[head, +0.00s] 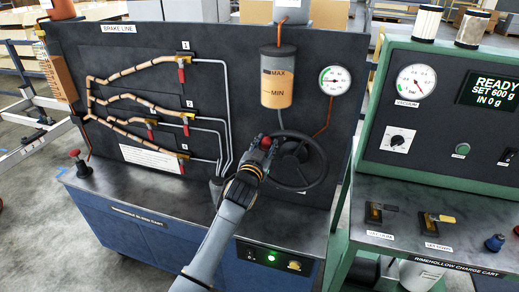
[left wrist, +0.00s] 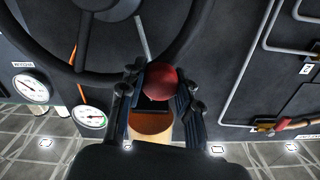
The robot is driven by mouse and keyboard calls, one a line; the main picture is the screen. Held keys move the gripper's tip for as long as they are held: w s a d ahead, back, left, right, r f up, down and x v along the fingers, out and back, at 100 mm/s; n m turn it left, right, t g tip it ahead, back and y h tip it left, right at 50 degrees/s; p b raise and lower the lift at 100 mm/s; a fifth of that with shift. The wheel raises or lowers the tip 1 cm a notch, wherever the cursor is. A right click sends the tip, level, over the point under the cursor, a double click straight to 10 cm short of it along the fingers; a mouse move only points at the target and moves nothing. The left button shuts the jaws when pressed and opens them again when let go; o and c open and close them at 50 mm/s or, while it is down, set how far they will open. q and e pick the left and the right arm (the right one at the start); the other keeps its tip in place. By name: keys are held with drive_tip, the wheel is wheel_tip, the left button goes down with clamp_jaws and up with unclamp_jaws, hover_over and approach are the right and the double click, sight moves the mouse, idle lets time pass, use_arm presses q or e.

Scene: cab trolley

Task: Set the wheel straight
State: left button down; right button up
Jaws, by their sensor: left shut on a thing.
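The black steering wheel (head: 325,165) is mounted on the dark upright panel, below the reservoir. In the left wrist view its rim (left wrist: 45,66) and part of its hub show at the upper left. A red knob (left wrist: 161,83) sits at the rim, between the fingers of my left gripper (left wrist: 157,98). In the head view my left gripper (head: 264,146) is at the upper left of the wheel, shut on the knob and covering part of the rim. A mark for the wheel's straight position cannot be made out. My right gripper is not in view.
An orange-filled reservoir (head: 277,88) and a pressure gauge (head: 335,81) are above the wheel. Brake piping with red-handled valves (head: 181,75) runs on the left. A green charge cart (head: 440,172) stands close on the right. The blue trolley's top (head: 130,190) is mostly clear.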

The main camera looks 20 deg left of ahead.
use_arm(q)
drive_tip(key=d+r+m, duration=0.1)
drive_tip(key=m, duration=0.1)
drive_tip(key=d+r+m, duration=0.1)
drive_tip(key=d, duration=0.1)
drive_tip(key=shift+d+m, duration=0.15)
drive_tip(key=shift+m, duration=0.25)
drive_tip(key=shift+s+d+r+m, duration=0.1)
drive_tip(key=shift+d+r+m, duration=0.15)
drive_tip(key=shift+d+m, duration=1.75)
drive_tip(key=shift+m, duration=0.1)
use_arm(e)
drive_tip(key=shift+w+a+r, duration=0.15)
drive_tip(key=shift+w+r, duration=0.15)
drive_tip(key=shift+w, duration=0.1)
use_arm(q)
drive_tip(key=c, duration=0.9)
unclamp_jaws()
drive_tip(key=shift+s, duration=0.2)
approach(293, 136)
drive_tip(key=s, duration=0.5)
drive_tip(key=shift+a, duration=0.15)
